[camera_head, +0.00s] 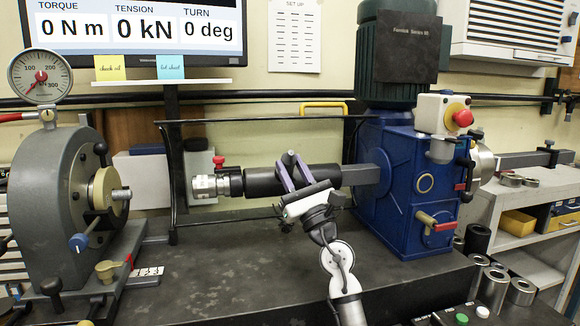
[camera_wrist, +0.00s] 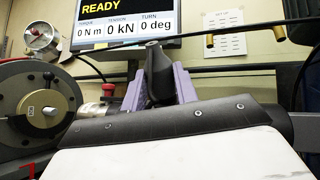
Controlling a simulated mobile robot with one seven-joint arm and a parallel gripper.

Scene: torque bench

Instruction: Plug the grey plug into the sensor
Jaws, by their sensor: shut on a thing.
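My gripper (camera_head: 288,163) has purple fingers and stands in front of a black cylinder on the bench's axis. It is shut on a dark grey piece that looks like the grey plug (camera_head: 290,156); its tip shows above the fingers. In the wrist view the plug (camera_wrist: 158,68) stands upright between the fingers (camera_wrist: 160,88). The black cylinder (camera_head: 256,181), which may be the sensor, lies level between a silver coupling (camera_head: 210,187) and a grey square bar (camera_head: 360,175). The fingers hide part of it. I cannot tell whether the plug touches it, and no socket is clear.
A blue gearbox (camera_head: 408,190) with a green motor (camera_head: 398,70) stands right. A grey housing with a brass hub (camera_head: 102,189) stands left. A red knob (camera_head: 219,161) sits above the coupling. A thin black bar (camera_head: 240,121) runs behind.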

